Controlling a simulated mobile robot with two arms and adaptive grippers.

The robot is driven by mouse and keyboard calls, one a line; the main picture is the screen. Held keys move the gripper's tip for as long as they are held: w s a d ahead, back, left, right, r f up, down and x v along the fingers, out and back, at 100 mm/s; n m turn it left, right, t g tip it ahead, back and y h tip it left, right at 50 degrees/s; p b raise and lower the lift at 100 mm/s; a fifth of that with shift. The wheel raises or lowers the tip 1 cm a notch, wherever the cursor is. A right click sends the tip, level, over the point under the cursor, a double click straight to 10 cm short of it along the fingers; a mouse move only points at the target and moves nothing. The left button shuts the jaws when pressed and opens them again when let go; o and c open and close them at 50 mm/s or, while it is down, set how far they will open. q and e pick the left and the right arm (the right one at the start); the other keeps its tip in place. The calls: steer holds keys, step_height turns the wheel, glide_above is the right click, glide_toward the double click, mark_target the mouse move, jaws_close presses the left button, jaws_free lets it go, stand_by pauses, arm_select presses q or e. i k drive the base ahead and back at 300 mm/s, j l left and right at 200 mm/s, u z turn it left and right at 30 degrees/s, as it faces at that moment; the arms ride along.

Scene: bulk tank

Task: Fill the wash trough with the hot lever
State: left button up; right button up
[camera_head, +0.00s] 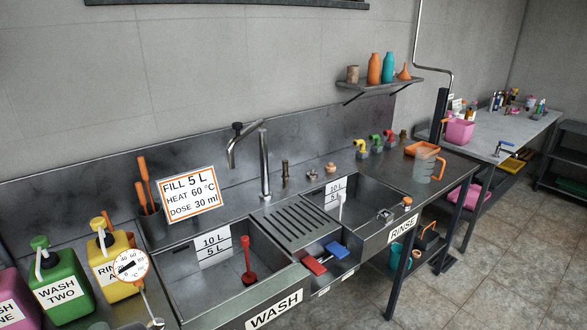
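The wash trough (275,310) is the left basin of a dark metal sink unit, with "WASH" on its front and a 10 L / 5 L scale (213,247) on its back wall. No water is discernible in it. A red-handled upright piece (248,262) stands inside it. A red lever (314,265) and a blue lever (337,250) sit side by side at the front, between the two basins; neither is marked hot or cold. Neither of my grippers is in view.
A sign (191,194) reads fill 5 L, heat 60 °C, dose 30 ml. A dial thermometer (130,266) and green (58,280) and yellow (112,262) bottles stand left. The rinse basin (390,232) is right, with a clear jug (425,166) beyond. Floor is clear at lower right.

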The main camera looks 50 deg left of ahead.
mark_target(311, 263)
steer(key=u, duration=2.05)
